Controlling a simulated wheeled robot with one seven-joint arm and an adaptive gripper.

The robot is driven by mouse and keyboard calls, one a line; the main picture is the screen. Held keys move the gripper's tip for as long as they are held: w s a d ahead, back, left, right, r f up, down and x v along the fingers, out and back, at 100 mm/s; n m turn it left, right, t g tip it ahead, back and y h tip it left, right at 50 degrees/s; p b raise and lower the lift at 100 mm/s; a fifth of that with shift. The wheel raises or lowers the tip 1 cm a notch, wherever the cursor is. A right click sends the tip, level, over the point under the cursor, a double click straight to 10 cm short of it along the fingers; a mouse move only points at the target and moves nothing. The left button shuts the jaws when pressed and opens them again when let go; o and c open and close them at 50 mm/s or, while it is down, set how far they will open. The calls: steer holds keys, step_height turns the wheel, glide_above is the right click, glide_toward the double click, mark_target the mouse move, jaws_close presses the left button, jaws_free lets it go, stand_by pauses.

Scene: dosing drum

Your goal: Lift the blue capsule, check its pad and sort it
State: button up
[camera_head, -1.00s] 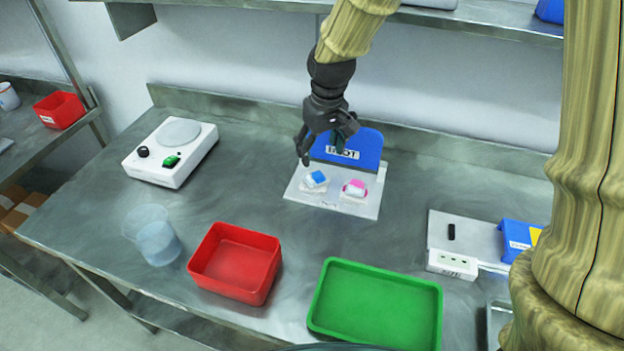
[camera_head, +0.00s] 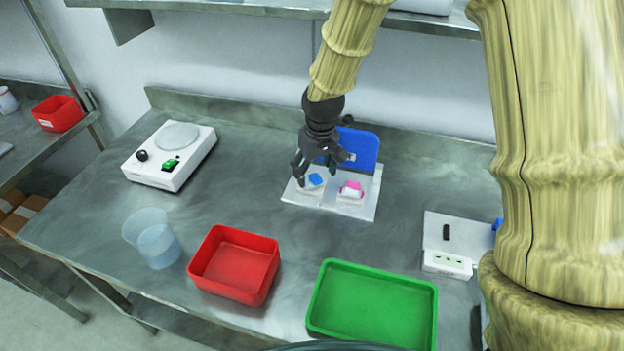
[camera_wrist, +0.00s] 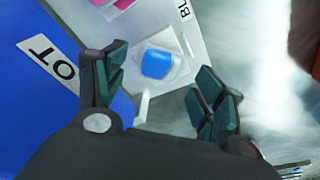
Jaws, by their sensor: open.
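The blue capsule (camera_head: 316,180) sits on a pale square pad on the left part of a light plate (camera_head: 331,202). In the wrist view the blue capsule (camera_wrist: 156,64) lies on its whitish square, beyond and between my open fingers. A pink and white capsule (camera_head: 351,189) sits on the right part of the same plate. My gripper (camera_head: 320,171) is open and empty, pointing down just above and behind the blue capsule; it shows in the wrist view too (camera_wrist: 157,92). The capsule's underside is hidden.
A blue upright panel (camera_head: 362,148) stands right behind the plate. A red bin (camera_head: 235,265) and a green tray (camera_head: 372,307) lie in front. A white scale-like device (camera_head: 170,155) and a clear beaker (camera_head: 155,240) stand left. A white socket block (camera_head: 447,263) is at right.

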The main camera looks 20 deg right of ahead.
mark_target(313, 178)
steer(key=shift+w+a+f+p, duration=0.1)
steer(key=shift+w+f+p, duration=0.05)
steer(key=shift+f, duration=0.6)
steer(key=shift+w+f+p, duration=0.15)
steer(key=shift+f, duration=0.6)
steer(key=shift+c, duration=0.2)
steer(key=c, duration=0.8)
